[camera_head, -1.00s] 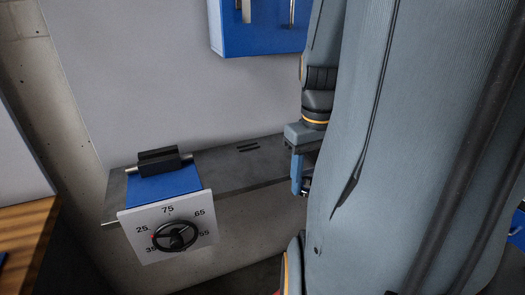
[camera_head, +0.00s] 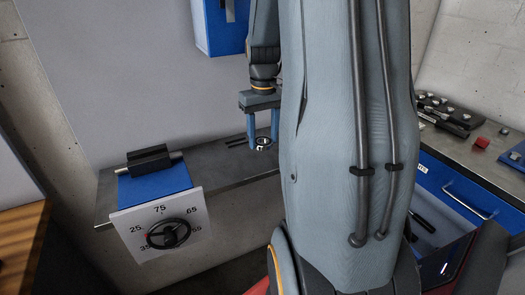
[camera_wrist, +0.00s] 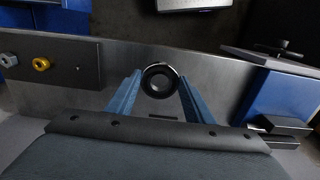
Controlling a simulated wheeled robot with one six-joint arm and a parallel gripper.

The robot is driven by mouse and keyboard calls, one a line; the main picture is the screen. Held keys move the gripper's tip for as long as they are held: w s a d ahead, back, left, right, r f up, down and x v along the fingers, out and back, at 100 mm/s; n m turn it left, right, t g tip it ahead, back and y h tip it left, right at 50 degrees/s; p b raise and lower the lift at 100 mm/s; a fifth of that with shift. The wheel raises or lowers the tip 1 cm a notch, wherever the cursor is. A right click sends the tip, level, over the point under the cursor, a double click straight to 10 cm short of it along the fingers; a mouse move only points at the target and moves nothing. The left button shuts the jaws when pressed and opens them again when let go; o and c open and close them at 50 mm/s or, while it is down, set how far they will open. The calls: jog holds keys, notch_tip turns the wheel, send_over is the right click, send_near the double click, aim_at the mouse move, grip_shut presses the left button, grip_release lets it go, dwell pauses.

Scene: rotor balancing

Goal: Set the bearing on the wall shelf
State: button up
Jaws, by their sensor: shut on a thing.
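The bearing (camera_head: 263,142) is a small metal ring with a dark middle. My gripper (camera_head: 263,141) is shut on it, with one blue finger on each side. In the wrist view the bearing (camera_wrist: 159,80) sits between the tips of the two blue fingers, with its round face toward the camera. The grey wall shelf (camera_head: 222,166) runs along the wall below and behind my gripper. In the wrist view the shelf (camera_wrist: 215,83) lies beyond the bearing. I cannot tell whether the bearing touches the shelf. My arm hides the shelf's right part in the head view.
A blue device with a numbered dial plate (camera_head: 163,222) and black clamp (camera_head: 150,159) stands on the shelf's left end. A blue wall box (camera_head: 220,27) hangs above. A workbench (camera_head: 480,155) with blue drawers stands at right. The shelf's middle has dark slots and free room.

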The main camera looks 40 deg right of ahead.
aim_at(262, 163)
jog(key=f, duration=0.2)
jog(key=f+p, duration=0.1)
jog(key=f, duration=0.3)
jog(key=shift+w+f+p, duration=0.25)
jog(key=shift+p, duration=0.15)
jog(key=shift+w+d+f, duration=0.1)
jog(key=shift+w+f, duration=0.15)
jog(key=shift+f, duration=0.05)
jog(key=shift+f, duration=0.1)
jog(key=o, duration=1.2)
jog(key=shift+c, duration=0.2)
notch_tip(262, 163, up, 7)
jog(key=b, duration=0.1)
jog(key=s+a+f+n, duration=0.1)
jog(key=s+a, duration=0.4)
jog(key=a, duration=0.7)
jog(key=s+a+f+n+t, duration=0.1)
jog(key=s+a, duration=0.4)
jog(key=a, duration=0.8)
jog(key=shift+a+n, duration=0.25)
jog(key=shift+n, duration=0.05)
